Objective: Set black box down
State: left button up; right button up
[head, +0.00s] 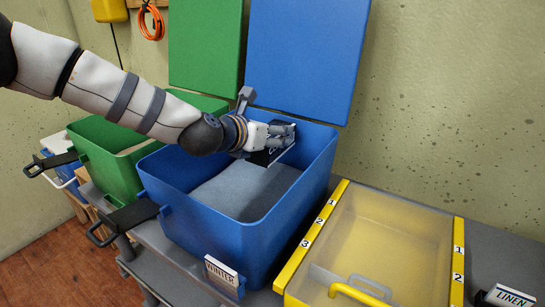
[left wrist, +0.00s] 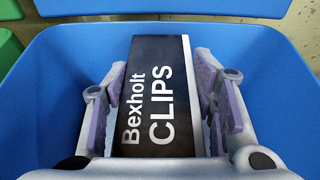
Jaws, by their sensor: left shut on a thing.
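The black box (left wrist: 158,95) has a white stripe and the words "Bexholt CLIPS" and shows large in the left wrist view. In the head view the black box (head: 268,156) is mostly hidden by the gripper. My left gripper (head: 281,135) is shut on it, with a finger pad on each side. It holds the box within the mouth of the open blue bin (head: 210,222), near the back wall. A grey-blue folded cloth or pad covers much of the bin's floor. I cannot tell whether the box touches anything below it. My right gripper is not in view.
The blue lid (head: 305,55) stands open behind the bin, with a "WINTER" label (head: 221,273) at its front. A green bin (head: 105,160) stands to the left. A yellow-framed clear-topped case (head: 385,240) and a "LINEN" label (head: 510,297) are at the right.

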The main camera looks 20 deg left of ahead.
pick_arm(q)
notch_tip(320, 180, down, 6)
jog(key=shift+r+b, duration=0.25)
jog(key=shift+b, duration=0.15)
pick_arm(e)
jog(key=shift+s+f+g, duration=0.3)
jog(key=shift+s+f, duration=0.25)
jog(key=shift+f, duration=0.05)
pick_arm(q)
jog(key=shift+f, duration=0.15)
jog(key=o, duration=1.2)
jog(key=shift+o, duration=0.2)
